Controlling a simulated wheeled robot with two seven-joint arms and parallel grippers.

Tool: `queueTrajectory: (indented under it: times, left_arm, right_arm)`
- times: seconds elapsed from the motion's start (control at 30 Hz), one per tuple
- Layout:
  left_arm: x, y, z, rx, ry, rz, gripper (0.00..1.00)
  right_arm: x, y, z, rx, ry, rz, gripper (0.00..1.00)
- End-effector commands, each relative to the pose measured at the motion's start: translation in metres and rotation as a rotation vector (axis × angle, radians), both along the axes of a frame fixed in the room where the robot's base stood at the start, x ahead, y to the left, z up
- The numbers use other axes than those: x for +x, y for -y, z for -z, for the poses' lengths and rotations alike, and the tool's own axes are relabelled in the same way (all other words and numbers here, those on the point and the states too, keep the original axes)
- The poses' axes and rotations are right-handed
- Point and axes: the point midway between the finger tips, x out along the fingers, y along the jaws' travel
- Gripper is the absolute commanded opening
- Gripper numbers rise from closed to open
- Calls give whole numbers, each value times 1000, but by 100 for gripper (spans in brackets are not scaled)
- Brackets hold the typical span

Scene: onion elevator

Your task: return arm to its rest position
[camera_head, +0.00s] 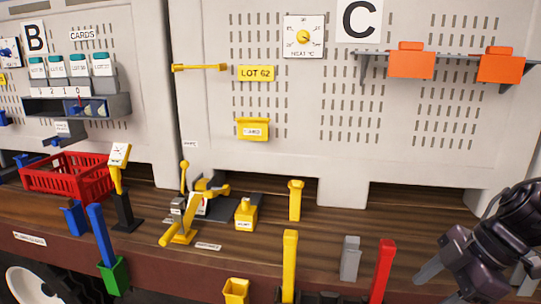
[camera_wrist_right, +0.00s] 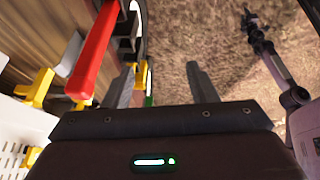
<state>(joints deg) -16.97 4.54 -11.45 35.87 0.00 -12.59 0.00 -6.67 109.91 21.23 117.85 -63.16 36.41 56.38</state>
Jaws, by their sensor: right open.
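My right gripper (camera_head: 441,284) is at the lower right of the head view, in front of the workbench, right of a red upright handle (camera_head: 382,268). In the right wrist view its two grey fingers (camera_wrist_right: 162,85) stand apart with nothing between them. The red handle also shows in the wrist view (camera_wrist_right: 93,50), left of the fingers and apart from them. A dark arm end (camera_wrist_right: 255,28), likely my left one, is far off at the top right of the wrist view; its jaws are too small to read. The head view does not show my left gripper.
The wooden bench (camera_head: 330,222) holds a red crate (camera_head: 65,178), a yellow lever device (camera_head: 185,225) and several coloured handles along its front. Orange bins (camera_head: 411,62) hang on the pegboard under the C sign (camera_head: 359,18). Open brown floor (camera_wrist_right: 205,40) lies beside the bench.

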Motion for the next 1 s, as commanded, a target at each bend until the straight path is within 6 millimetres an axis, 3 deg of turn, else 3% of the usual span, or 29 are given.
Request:
queueTrajectory:
  times: [0.37,0.5,0.67,0.83,1.0]
  left_arm:
    - [-9,-1,1,2,-13,0,36]
    - [-10,-1,1,2,-16,0,36]
    - [-9,-1,1,2,-14,0,36]
    - [-8,-1,1,2,-13,0,36]
    - [-7,-1,1,1,-10,1,36]
  right_arm:
    - [35,-19,77,117,283,33,52]
    - [50,-34,111,161,436,148,52]
    - [56,-42,138,168,540,333,52]
    - [45,-45,168,135,549,595,52]
    - [8,-47,203,58,408,889,52]
